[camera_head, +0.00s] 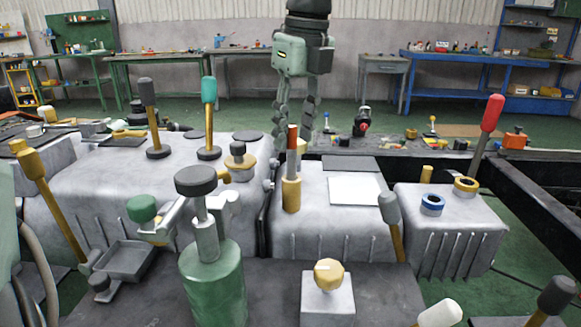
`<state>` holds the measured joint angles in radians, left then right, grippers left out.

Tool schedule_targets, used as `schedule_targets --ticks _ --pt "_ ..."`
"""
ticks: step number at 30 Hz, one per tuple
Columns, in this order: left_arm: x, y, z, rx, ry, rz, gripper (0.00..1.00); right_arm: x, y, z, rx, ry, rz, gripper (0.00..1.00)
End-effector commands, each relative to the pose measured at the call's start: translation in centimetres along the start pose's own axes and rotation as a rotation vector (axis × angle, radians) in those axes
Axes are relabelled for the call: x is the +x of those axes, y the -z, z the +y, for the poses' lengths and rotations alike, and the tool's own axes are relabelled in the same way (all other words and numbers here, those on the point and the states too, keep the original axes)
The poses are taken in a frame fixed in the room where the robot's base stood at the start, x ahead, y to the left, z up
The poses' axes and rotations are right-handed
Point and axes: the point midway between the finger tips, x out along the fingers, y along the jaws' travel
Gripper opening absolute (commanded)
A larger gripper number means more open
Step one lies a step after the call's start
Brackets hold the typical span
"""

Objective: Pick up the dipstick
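My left gripper (296,112) hangs from the top centre of the head view, pointing down, with its two dark fingers apart. Any lower part inside the tube is hidden. The fingertips are near the handle's top; I cannot tell whether they touch it, and the tube still bears it. My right gripper is not in view.
Upright levers with dark (147,92), teal (209,90) and red (490,113) knobs rise around the blocks. A green bottle-like cylinder (212,285) stands in front. A white plate (355,189) lies right of the tube. Workbenches line the back wall.

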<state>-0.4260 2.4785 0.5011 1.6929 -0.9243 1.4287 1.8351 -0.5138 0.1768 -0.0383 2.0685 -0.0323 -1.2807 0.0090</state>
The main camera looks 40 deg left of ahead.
Motion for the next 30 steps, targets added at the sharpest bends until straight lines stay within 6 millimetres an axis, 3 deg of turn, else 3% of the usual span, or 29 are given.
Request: schedule_targets --ticks 9,19,28,30 --pt "4.4 0.2 0.7 0.000 0.000 0.002 0.39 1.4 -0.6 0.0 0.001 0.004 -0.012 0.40" --pt "5.1 0.2 0.6 -0.002 0.003 0.000 0.39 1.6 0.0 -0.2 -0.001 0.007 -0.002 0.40" --pt "5.1 0.2 0.6 -0.001 0.003 0.000 0.02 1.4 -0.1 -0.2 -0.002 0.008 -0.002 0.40" --pt "5.1 0.2 0.6 -0.001 0.003 0.000 0.00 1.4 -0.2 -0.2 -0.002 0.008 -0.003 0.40"
